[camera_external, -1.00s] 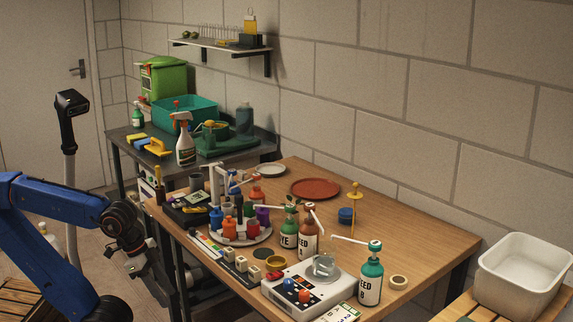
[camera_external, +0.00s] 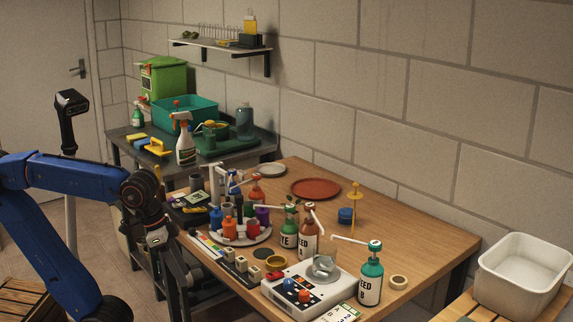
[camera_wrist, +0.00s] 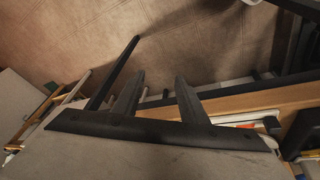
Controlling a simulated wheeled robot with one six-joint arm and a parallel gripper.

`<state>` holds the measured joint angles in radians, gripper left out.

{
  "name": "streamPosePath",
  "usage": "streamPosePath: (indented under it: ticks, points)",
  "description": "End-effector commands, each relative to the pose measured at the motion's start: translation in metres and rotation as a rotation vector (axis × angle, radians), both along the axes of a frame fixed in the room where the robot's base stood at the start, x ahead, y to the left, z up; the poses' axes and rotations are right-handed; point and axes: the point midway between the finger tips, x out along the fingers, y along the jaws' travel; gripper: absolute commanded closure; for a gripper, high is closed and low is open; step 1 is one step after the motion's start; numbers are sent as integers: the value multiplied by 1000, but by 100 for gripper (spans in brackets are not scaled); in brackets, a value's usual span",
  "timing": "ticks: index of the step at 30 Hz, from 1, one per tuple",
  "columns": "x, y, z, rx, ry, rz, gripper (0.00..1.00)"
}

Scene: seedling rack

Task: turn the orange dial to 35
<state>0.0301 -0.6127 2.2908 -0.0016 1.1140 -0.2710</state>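The orange dial (camera_external: 305,296) sits on the front of the white device (camera_external: 330,290) at the table's near edge, beside a blue knob (camera_external: 289,285). The dial's scale and pointer are too small to read. My gripper (camera_external: 187,282) hangs low at the table's left side, well left of the dial and apart from it. In the wrist view two dark fingers (camera_wrist: 158,98) stand apart with nothing between them. The dial is not in the wrist view.
Small blocks (camera_external: 240,264) and a round rack of colored bottles (camera_external: 243,238) lie between my arm and the device. Tall pump bottles (camera_external: 307,242) stand behind the device, another (camera_external: 371,280) to its right. The wooden table's (camera_external: 425,235) right part is mostly clear.

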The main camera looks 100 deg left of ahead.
Motion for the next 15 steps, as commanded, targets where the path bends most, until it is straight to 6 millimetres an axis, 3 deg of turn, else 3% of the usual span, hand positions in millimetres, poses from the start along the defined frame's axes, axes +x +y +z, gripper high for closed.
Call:
streamPosePath:
  ticks: [6, 15]
  points:
    - [61, -12, 69, -72, 60, 191, 61]
    - [142, -35, 145, -147, 140, 466, 61]
